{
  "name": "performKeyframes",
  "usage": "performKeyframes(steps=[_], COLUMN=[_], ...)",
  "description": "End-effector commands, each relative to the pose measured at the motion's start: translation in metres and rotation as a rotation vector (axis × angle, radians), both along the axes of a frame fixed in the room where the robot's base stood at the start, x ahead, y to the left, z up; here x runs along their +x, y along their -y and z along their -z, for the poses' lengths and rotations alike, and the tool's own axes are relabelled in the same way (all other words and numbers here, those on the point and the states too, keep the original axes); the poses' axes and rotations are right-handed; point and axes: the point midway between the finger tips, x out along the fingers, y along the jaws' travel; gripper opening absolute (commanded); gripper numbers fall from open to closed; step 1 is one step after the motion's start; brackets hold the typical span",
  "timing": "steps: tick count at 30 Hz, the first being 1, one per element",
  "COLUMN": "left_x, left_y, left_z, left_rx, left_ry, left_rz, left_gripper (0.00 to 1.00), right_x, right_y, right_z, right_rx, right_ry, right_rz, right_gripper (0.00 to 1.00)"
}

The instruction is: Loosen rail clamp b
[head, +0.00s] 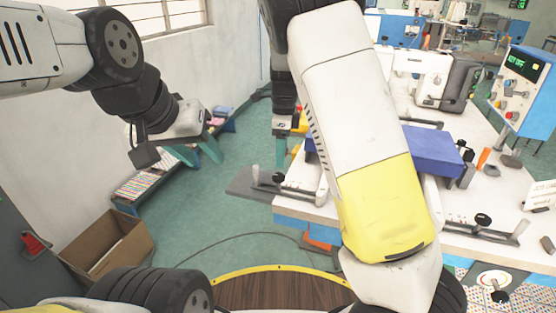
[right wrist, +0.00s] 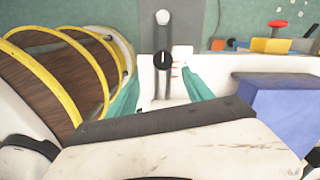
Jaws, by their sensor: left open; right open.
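One rail clamp (head: 278,178) with a black knob sits at the table's left end, on a dark grey plate. In the right wrist view its black round knob (right wrist: 162,59) and pale ball end (right wrist: 162,17) lie along a dark bar. My right gripper (head: 295,150) is open above this clamp. In the right wrist view its teal fingers (right wrist: 160,88) stand either side of the bar, apart from the knob. Another rail clamp (head: 483,220) is at the table's front right. I cannot read which clamp is b. My left gripper (head: 200,152) is open and empty, away from the table.
A blue block (head: 432,148) lies on the white table beside my right forearm, which hides part of the tabletop. A control box (head: 522,85) stands at the right. A cardboard box (head: 108,245) and a low shelf (head: 150,183) stand on the floor at left.

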Motion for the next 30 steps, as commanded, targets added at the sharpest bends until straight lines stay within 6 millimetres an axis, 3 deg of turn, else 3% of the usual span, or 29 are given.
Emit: performKeyframes(steps=[8, 19, 30], left_x=[0.0, 0.0, 0.0], left_y=[0.0, 0.0, 0.0], left_z=[0.0, 0.0, 0.0], left_rx=[0.0, 0.0, 0.0], left_ry=[0.0, 0.0, 0.0], left_rz=[0.0, 0.0, 0.0], left_gripper=[0.42, 0.42, 0.42], right_x=[0.006, 0.005, 0.005], right_y=[-0.007, -0.007, -0.007], right_z=[0.023, 0.077, 0.085], right_rx=[-0.033, -0.032, -0.031], right_ry=[0.0, 0.0, 0.001], right_rz=[0.056, 0.052, 0.052], right_gripper=[0.6, 0.6, 0.6])
